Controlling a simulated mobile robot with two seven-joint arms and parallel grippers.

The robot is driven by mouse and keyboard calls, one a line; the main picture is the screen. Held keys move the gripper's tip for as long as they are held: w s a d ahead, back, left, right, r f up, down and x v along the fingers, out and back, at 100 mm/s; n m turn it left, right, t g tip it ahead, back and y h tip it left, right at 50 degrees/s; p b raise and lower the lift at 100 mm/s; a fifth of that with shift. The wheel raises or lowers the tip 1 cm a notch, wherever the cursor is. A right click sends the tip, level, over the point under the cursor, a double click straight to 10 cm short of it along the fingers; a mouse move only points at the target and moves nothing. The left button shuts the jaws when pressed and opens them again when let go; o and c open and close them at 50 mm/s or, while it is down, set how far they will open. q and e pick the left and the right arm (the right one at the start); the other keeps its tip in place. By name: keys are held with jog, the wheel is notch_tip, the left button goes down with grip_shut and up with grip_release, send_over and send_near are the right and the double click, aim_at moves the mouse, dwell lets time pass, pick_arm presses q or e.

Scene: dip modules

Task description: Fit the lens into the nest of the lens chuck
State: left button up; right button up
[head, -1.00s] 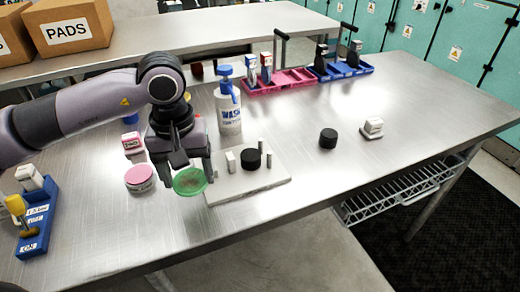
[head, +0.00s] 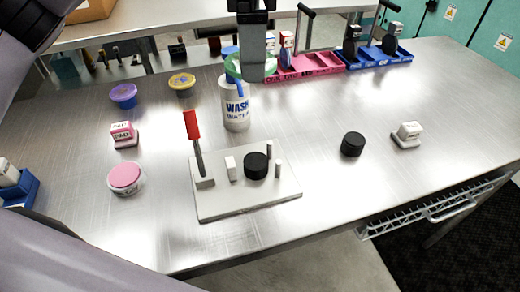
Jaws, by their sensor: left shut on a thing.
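My left gripper (head: 258,72) is at the top of the head view, shut on the green lens (head: 233,66). One finger hides the middle of the lens. The gripper and lens appear in front of the wash bottle, up from the chuck in the picture. The lens chuck is a pale plate (head: 225,208) with a black round piece (head: 257,166), a white block, thin posts and a red-handled lever (head: 192,125) standing up at its left. I cannot tell which part is the nest. My right gripper is not in view.
The wash bottle (head: 236,108) stands behind the chuck. A black puck (head: 352,144) and a white stamp-like block (head: 407,136) are at right. A pink-lidded jar (head: 126,178) is at left. Pink (head: 310,66) and blue trays (head: 375,58) stand behind. The front table is clear.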

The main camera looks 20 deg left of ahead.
pick_arm(q)
jog(key=shift+d+r+n, duration=0.15)
jog(key=shift+r+n, duration=0.1)
jog(key=shift+n, duration=0.05)
jog(key=shift+f, duration=0.1)
send_over(255, 161)
notch_tip(255, 161, down, 15)
jog(key=shift+r, duration=0.1)
jog(key=shift+f, duration=2.45)
jog(key=o, duration=0.6)
jog(key=shift+f, duration=0.1)
jog(key=o, duration=0.4)
